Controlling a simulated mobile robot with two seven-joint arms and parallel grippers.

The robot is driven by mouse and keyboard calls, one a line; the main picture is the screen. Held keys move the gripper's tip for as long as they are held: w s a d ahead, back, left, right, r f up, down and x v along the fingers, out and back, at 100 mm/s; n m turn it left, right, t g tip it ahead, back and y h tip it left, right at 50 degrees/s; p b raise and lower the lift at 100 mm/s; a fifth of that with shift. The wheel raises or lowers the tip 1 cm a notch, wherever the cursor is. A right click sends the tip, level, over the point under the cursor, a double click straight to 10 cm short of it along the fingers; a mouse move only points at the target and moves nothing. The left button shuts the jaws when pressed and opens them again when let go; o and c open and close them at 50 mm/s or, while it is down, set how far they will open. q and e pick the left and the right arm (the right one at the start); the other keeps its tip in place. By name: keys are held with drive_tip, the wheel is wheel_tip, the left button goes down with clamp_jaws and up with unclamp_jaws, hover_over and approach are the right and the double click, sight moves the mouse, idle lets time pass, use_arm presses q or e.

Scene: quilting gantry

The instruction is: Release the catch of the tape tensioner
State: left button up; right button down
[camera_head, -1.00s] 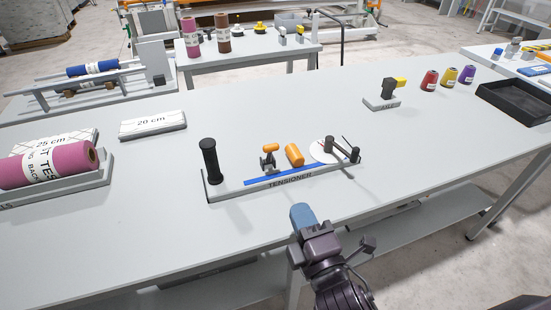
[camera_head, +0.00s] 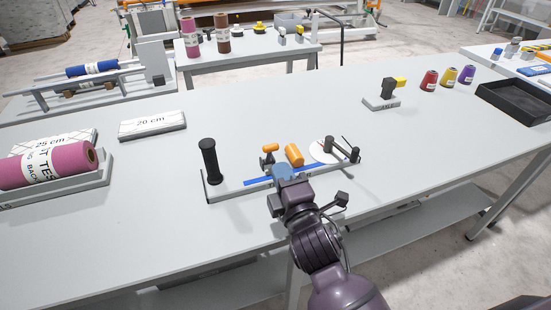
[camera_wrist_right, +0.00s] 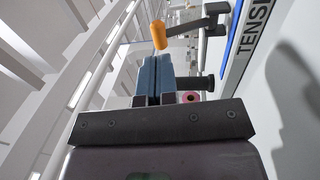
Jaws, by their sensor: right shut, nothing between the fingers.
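The tape tensioner (camera_head: 228,187) is a grey base on the table with a blue tape along it. At its left end stands a black post (camera_head: 209,160). A small catch lever with an orange tip (camera_head: 270,148) stands near the middle, beside an orange roller (camera_head: 294,154). A white disc with a dark arm (camera_head: 335,148) is at the right end. My right gripper (camera_head: 283,171) is shut and empty, in front of the lever and hiding part of the base. In the right wrist view the orange tip (camera_wrist_right: 159,34) shows just beyond the blue fingertips (camera_wrist_right: 153,72), apart from them. My left gripper is out of view.
A pink roll (camera_head: 45,168) in a grey tray and a 20 cm block (camera_head: 152,125) lie to the left. A grey stand with a yellow-topped post (camera_head: 388,88), coloured spools (camera_head: 449,78) and a black tray (camera_head: 515,101) are at the right. The table's front is clear.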

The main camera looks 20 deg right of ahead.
sight(272, 151)
drive_tip(key=w, duration=0.3)
drive_tip(key=shift+r, duration=0.15)
drive_tip(key=shift+w, duration=0.45)
drive_tip(key=shift+r, duration=0.15)
